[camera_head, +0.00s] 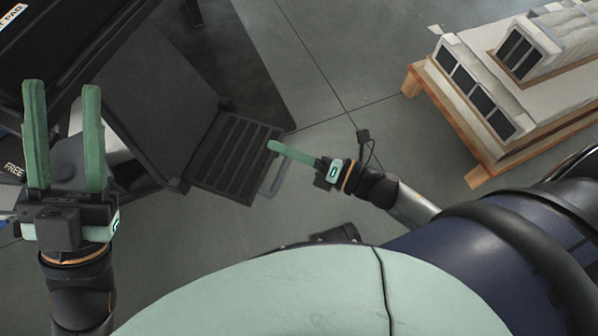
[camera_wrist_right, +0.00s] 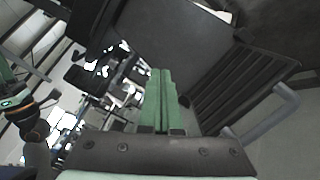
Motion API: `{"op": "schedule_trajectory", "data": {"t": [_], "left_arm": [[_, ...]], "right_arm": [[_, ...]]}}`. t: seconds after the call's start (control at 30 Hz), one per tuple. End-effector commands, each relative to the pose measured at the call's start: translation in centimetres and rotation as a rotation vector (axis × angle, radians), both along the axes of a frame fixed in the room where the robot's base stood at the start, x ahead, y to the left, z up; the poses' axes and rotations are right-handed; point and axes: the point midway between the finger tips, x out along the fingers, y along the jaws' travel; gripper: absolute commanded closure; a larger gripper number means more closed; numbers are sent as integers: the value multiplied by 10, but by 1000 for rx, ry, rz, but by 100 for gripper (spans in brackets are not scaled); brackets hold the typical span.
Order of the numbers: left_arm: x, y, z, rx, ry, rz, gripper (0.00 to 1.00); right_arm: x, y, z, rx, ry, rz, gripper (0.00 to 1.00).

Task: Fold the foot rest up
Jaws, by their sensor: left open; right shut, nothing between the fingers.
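The foot rest (camera_head: 235,150) is a dark ribbed plate with a light grey bar handle (camera_head: 273,177) along its outer edge. It sticks out from the lower edge of a large dark panel (camera_head: 155,90). My right gripper (camera_head: 272,146) is shut and empty, its tips by the plate's outer corner, near the handle's upper end; I cannot tell if they touch. In the right wrist view the shut fingers (camera_wrist_right: 160,80) point past the ribbed plate (camera_wrist_right: 238,82), with the handle (camera_wrist_right: 270,117) to their right. My left gripper (camera_head: 63,92) is open and empty, left of the panel.
A wooden pallet (camera_head: 480,105) with white boxed units (camera_head: 460,85) stands at the upper right. A black machine (camera_head: 60,45) fills the upper left. Grey floor (camera_head: 330,75) lies clear between the foot rest and the pallet.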

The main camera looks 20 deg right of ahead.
Motion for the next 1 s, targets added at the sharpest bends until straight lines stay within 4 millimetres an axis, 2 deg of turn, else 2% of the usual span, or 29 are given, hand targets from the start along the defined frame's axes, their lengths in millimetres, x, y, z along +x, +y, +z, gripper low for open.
{"op": "schedule_trajectory", "data": {"t": [0.03,0.1,0.2,0.3,0.4,0.57,0.77,1.0], "left_arm": [[0,0,-6,2,1,1,55],[0,-1,-9,4,2,2,55],[1,-1,-13,8,4,3,55],[1,-1,-16,11,6,5,55],[1,-2,-18,11,8,7,55],[2,-2,-20,9,10,8,55],[2,-2,-31,12,12,12,55],[3,-5,-51,29,16,17,55]], "right_arm": [[-3,-8,-45,-188,-48,15,100],[-11,-21,-95,-435,-126,58,100],[-24,-41,-153,-726,-227,146,100],[-38,-59,-193,-926,-304,234,100],[-46,-71,-215,-1039,-351,296,100],[-46,-72,-227,-1087,-377,324,100],[-26,-51,-245,-1084,-377,320,100],[5,-17,-273,-1082,-376,319,100]]}}
